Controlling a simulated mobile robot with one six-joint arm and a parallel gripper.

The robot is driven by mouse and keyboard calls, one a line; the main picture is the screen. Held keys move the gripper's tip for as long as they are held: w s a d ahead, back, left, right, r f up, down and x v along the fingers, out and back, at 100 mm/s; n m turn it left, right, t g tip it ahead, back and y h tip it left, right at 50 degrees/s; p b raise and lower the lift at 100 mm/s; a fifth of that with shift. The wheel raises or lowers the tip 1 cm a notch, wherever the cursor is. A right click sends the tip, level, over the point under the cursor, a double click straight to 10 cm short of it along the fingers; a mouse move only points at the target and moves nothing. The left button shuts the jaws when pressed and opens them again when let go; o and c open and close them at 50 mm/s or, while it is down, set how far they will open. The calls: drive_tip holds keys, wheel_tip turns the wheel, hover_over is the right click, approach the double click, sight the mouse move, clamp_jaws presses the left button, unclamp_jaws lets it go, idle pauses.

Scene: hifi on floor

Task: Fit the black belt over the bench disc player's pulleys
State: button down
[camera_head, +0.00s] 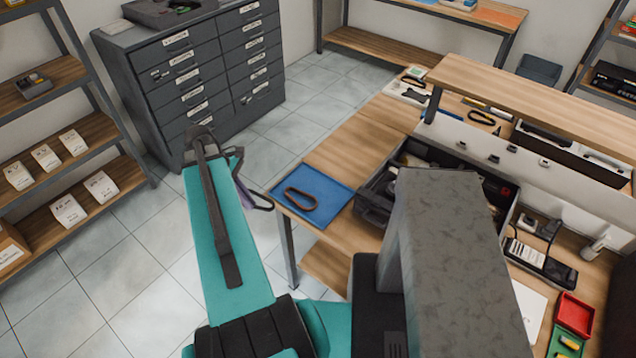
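A dark loop, which looks like the black belt (301,199), lies flat on a blue mat (335,190) at the bench's left end. Right of the mat stands an open dark chassis (372,207), which looks like the bench disc player. A grey block-like shape in front hides much of it, and I cannot make out its pulleys. My teal arm reaches up the left of the picture, over the floor. What seems to be my gripper (258,196) shows partly behind the arm, left of the mat and apart from the belt. I cannot see whether its fingers are open.
Other dark loops lie farther back on the wooden bench (345,148), one under the raised shelf (540,98). Red (574,312) and green (566,343) trays sit at the lower right. A drawer cabinet (200,75) and a shelf rack stand left. Tiled floor between is clear.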

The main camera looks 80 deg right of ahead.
drive_tip(key=s+m+y+p, duration=0.1)
drive_tip(key=s+m+p, duration=0.1)
drive_tip(key=s, duration=1.2)
drive_tip(key=shift+a+f+m+t, duration=0.2)
drive_tip(key=shift+m+t, duration=0.1)
drive_tip(key=shift+m, duration=0.2)
drive_tip(key=shift+w, duration=0.2)
